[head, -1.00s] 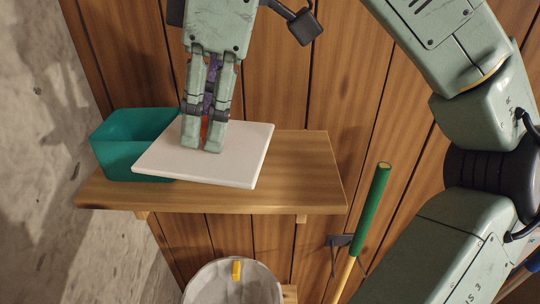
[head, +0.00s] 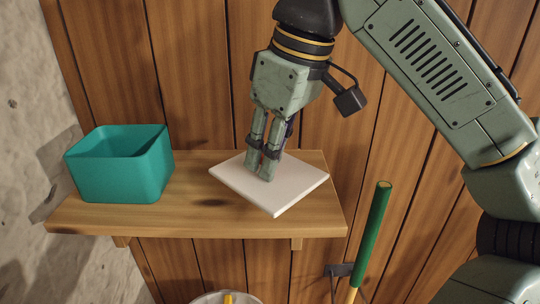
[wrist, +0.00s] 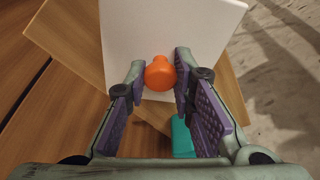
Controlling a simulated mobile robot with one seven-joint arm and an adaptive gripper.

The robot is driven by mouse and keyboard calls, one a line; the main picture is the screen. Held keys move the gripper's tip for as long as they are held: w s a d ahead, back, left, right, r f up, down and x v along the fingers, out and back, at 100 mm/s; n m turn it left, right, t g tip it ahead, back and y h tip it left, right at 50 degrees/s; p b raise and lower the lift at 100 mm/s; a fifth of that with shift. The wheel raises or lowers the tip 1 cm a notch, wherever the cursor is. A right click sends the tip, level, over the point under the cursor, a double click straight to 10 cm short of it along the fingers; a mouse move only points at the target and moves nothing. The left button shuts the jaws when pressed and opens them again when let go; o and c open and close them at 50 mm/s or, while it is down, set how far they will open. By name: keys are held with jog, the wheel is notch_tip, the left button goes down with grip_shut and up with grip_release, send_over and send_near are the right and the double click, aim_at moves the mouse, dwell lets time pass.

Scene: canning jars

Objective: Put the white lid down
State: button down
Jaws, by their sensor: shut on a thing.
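The white lid (head: 290,198) is a flat square plate over the right part of the wooden shelf in the head view. It looks close to level, very near or on the shelf top; I cannot tell whether it touches. Its orange knob (wrist: 160,73) shows in the wrist view, with the lid's white face (wrist: 180,25) behind it. My gripper (head: 262,168) points down at the lid from above, its fingers shut on the knob from both sides. In the head view the fingers hide the knob.
An open teal box (head: 120,178) stands on the left of the shelf (head: 170,222), with bare wood between it and the lid. A pale bucket (head: 205,297) shows at the bottom edge.

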aim_at(288, 165)
jog(key=w, duration=0.3)
jog(key=shift+w+f, duration=0.1)
jog(key=shift+d+p+x, duration=0.2)
jog(key=shift+x, duration=0.7)
jog(key=shift+d+p+x, duration=0.2)
jog(key=shift+x, duration=0.7)
jog(key=shift+f, duration=0.2)
jog(key=c, duration=1.4)
grip_release()
jog(key=shift+o, duration=0.2)
jog(key=v, duration=1.2)
jog(key=shift+p, duration=0.45)
jog(key=shift+r, duration=0.1)
